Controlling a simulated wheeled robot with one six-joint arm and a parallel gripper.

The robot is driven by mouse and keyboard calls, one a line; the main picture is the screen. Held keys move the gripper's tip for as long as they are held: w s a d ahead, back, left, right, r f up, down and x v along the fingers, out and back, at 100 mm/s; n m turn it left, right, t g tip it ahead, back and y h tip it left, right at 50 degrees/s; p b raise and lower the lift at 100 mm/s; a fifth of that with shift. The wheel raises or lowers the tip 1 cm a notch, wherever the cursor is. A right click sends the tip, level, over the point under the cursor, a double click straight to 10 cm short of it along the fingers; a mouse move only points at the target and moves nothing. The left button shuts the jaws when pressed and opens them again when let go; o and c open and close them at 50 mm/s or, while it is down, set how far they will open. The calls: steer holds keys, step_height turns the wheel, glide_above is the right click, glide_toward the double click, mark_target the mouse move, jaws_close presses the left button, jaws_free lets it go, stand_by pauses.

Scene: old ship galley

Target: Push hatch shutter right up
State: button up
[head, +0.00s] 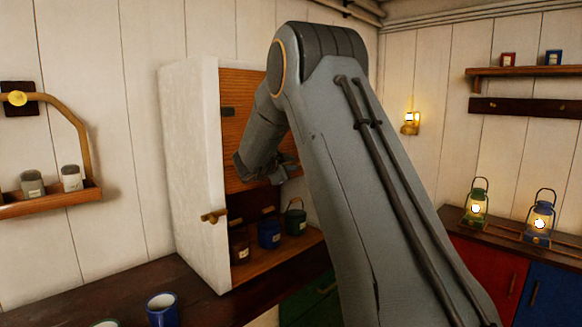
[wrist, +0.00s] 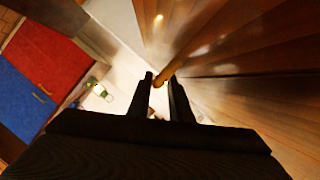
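The hatch shutter (head: 240,122) is an orange-brown wooden panel in the white cabinet in the head view. It covers the upper part of the opening, and the lower part is open. My gripper (head: 270,178) is in front of the shutter's lower part; my arm hides the opening's right side. In the wrist view, the two dark fingers of my gripper (wrist: 160,78) stand apart with a gap between them. A yellowish rod-like handle (wrist: 173,66) reaches to the fingertips; I cannot tell whether they touch it. Wooden boards (wrist: 240,50) fill the right side there.
Several containers, one a blue pot (head: 269,234), stand in the opening below the shutter. The white cabinet side (head: 192,150) has a wooden knob (head: 213,215) low at its edge. A blue mug (head: 162,310) stands on the dark counter. Lit lanterns (head: 540,222) stand at right.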

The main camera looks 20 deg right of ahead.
steer(key=shift+f, duration=0.1)
stand_by(0.3)
steer(key=shift+a, duration=0.15)
steer(key=b+v, duration=0.2)
steer(key=v, duration=0.5)
steer(key=shift+s+b, duration=0.25)
steer(key=shift+b, duration=0.15)
steer(key=shift+a, duration=0.15)
